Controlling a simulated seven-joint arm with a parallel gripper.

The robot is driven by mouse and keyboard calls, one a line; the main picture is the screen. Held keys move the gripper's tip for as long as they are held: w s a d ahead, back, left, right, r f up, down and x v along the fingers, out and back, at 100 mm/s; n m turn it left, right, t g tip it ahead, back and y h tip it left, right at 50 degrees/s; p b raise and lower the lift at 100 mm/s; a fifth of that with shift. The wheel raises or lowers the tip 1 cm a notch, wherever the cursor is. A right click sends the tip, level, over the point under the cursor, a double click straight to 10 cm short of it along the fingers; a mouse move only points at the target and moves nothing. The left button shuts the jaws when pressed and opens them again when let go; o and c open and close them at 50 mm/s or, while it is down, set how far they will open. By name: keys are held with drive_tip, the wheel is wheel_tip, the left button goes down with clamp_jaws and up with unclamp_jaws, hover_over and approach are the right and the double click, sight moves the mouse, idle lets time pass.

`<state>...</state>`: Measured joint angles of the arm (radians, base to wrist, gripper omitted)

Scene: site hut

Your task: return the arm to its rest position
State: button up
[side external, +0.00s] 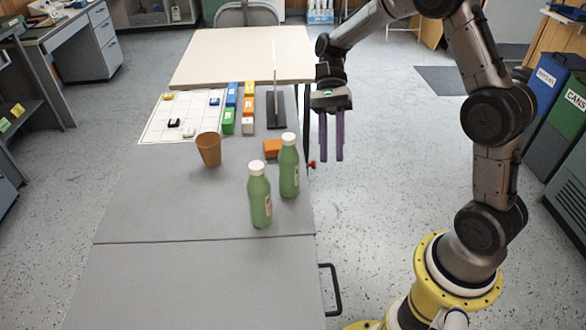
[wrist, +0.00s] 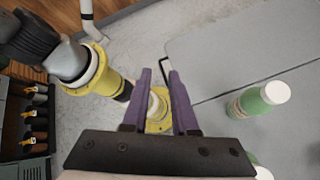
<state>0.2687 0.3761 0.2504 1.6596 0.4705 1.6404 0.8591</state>
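My gripper (side external: 332,158) hangs from my arm just off the right edge of the grey table (side external: 190,280), its two purple fingers pointing down. In the wrist view the fingers (wrist: 164,75) stand apart with a gap between them and nothing held. Below and beyond them in that view are the floor and my own yellow base.
Two green bottles with white caps (side external: 259,195) (side external: 289,165) stand upright near the table's right edge. An orange block (side external: 272,148), a brown cup (side external: 209,149), several coloured blocks (side external: 230,105), a gridded sheet (side external: 165,130) and a black-based upright stand (side external: 276,108) are on the table.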

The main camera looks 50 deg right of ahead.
drive_tip(key=s+a+r+n+t+h, duration=0.2)
drive_tip(key=s+r+n+t+h, duration=0.35)
drive_tip(key=s+r, duration=0.4)
drive_tip(key=s+d+f+n+t+h, duration=0.2)
drive_tip(key=s+n+t, duration=0.3)
drive_tip(key=n, duration=0.4)
drive_tip(key=shift+s+d+t, duration=0.2)
drive_tip(key=shift+d+t, duration=0.55)
drive_tip(key=shift+d, duration=0.15)
